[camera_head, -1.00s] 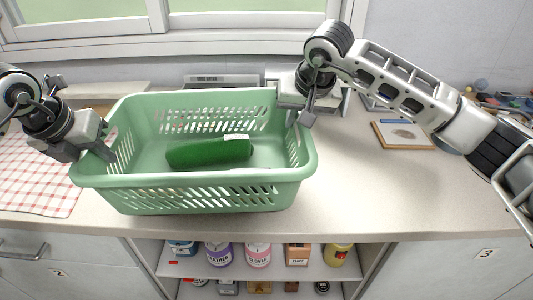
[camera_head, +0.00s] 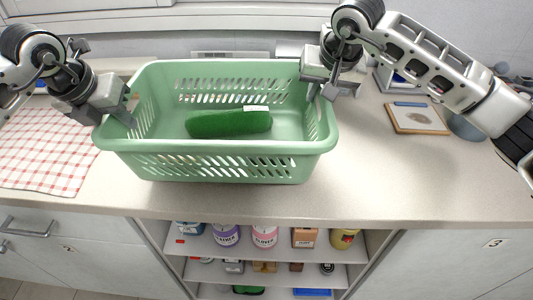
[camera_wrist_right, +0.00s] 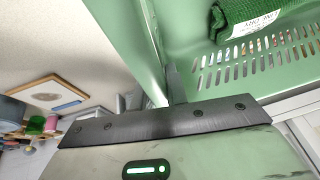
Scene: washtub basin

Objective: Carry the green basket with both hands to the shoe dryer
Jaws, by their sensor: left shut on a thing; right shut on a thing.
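The green basket (camera_head: 150,145) is at the counter's middle in the head view, with slotted walls and a rolled dark green item (camera_head: 228,124) with a white label inside. My left gripper (camera_head: 130,112) is shut on its left rim. My right gripper (camera_head: 322,90) is shut on its right rim. The right wrist view shows the basket wall (camera_wrist_right: 135,40) at the jaw, one finger (camera_wrist_right: 174,85) visible. I cannot tell whether the basket's bottom touches the counter. I cannot clearly identify the shoe dryer; a grey slatted thing (camera_head: 230,54) is partly hidden behind the basket.
A red checked cloth (camera_head: 45,150) lies on the counter (camera_head: 375,175) at left. Shelves below hold several jars and boxes.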

